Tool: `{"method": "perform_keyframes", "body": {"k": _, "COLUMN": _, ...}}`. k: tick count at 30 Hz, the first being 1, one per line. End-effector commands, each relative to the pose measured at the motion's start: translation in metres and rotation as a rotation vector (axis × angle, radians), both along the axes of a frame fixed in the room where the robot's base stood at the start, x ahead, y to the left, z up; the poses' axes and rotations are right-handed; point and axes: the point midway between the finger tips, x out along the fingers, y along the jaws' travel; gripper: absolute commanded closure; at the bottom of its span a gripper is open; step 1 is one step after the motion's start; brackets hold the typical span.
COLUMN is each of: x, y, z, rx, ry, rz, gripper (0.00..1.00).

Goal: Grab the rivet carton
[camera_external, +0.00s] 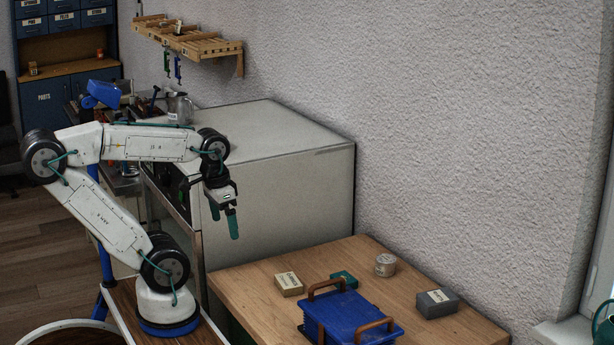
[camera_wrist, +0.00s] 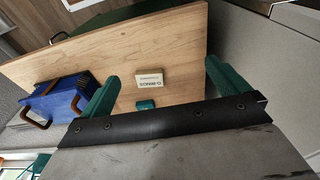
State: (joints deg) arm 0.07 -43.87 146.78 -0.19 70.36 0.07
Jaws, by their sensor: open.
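The green box also shows there (camera_wrist: 145,104). A grey labelled box (camera_external: 437,304) lies at the table's right. My gripper (camera_external: 225,219) is open and empty, pointing down, above and left of the table in the external view. Its green fingers (camera_wrist: 160,88) are apart in the wrist view.
A blue case (camera_external: 350,314) with brown handles stands at the table's front, close to the carton. A round tin (camera_external: 385,265) stands behind the green box. A large grey cabinet (camera_external: 280,165) stands beyond the table (camera_external: 245,288). The table's left end is bare.

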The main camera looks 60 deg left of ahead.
Motion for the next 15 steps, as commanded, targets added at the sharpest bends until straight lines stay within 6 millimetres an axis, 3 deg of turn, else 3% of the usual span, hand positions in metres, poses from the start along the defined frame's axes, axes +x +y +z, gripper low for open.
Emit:
{"method": "perform_keyframes", "body": {"k": 1, "x": 0.000, "y": 0.000, "z": 0.000, "rx": 0.000, "ry": 0.002, "rz": 0.001, "gripper": 0.00}}
{"method": "perform_keyframes", "body": {"k": 2, "x": 0.000, "y": 0.000, "z": 0.000, "rx": 0.000, "ry": 0.002, "rz": 0.001, "gripper": 0.08}}
{"method": "perform_keyframes", "body": {"k": 12, "x": 0.001, "y": -0.002, "z": 0.000, "rx": 0.000, "ry": 0.004, "rz": -0.012, "gripper": 0.09}}
{"method": "perform_keyframes", "body": {"k": 15, "x": 0.004, "y": -0.011, "z": -0.009, "rx": 0.002, "ry": 0.053, "rz": -0.057, "gripper": 0.09}}
